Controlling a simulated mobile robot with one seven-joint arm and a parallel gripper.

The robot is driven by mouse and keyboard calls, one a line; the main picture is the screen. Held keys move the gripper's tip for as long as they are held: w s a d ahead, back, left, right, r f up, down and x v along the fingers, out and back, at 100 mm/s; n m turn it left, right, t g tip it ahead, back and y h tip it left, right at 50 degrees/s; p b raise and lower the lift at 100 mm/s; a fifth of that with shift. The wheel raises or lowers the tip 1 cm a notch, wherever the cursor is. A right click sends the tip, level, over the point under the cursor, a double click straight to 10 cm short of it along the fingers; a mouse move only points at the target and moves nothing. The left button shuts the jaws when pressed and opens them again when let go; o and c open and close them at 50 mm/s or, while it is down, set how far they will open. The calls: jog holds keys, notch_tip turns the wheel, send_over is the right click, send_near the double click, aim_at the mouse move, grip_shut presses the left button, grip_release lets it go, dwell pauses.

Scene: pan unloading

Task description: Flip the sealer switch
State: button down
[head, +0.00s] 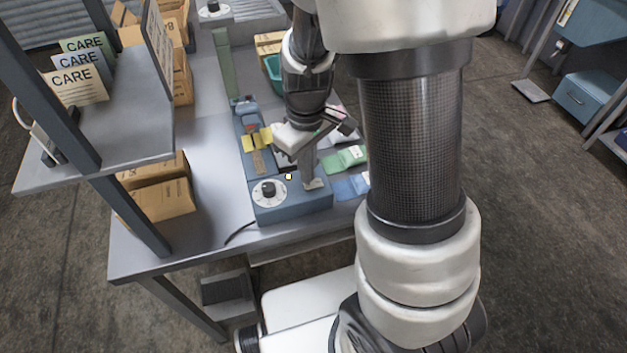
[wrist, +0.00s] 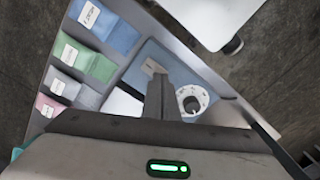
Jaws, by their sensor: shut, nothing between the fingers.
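The blue sealer (head: 290,207) sits on the near part of the grey bench, with a white round dial (head: 268,190) and a small lit yellowish square (head: 289,177) on top. My gripper (head: 310,180) is shut and empty, pointing down at the right end of the sealer's top, beside a pale label. I cannot tell whether the fingertips touch the sealer. In the wrist view the shut fingers (wrist: 157,88) end near the label (wrist: 152,67), with the dial (wrist: 193,99) to their right. I cannot make out the switch; the fingers may hide it.
Green packets (head: 345,158) and blue packets (head: 351,187) lie right of the sealer. A raised shelf (head: 120,150) with CARE cards stands at left, cardboard boxes (head: 158,200) below it. A black cable (head: 240,231) runs from the sealer's left. Bare bench lies left of the sealer.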

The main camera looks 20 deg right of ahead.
jog(key=shift+f+b, duration=0.65)
jog(key=shift+f, duration=0.1)
dwell(0.7)
jog(key=shift+r, duration=0.1)
notch_tip(320, 180, up, 7)
jog(key=p, duration=0.5)
dwell(0.6)
jog(key=s+r+m+t, duration=0.2)
jog(key=s+r, duration=0.4)
jog(key=r, duration=0.4)
jog(key=s+r+m+t, duration=0.3)
jog(key=s+r+m, duration=0.1)
jog(key=r, duration=0.6)
jog(key=shift+s+r+t, duration=0.2)
jog(key=shift+s+t, duration=0.1)
jog(key=shift+s, duration=0.6)
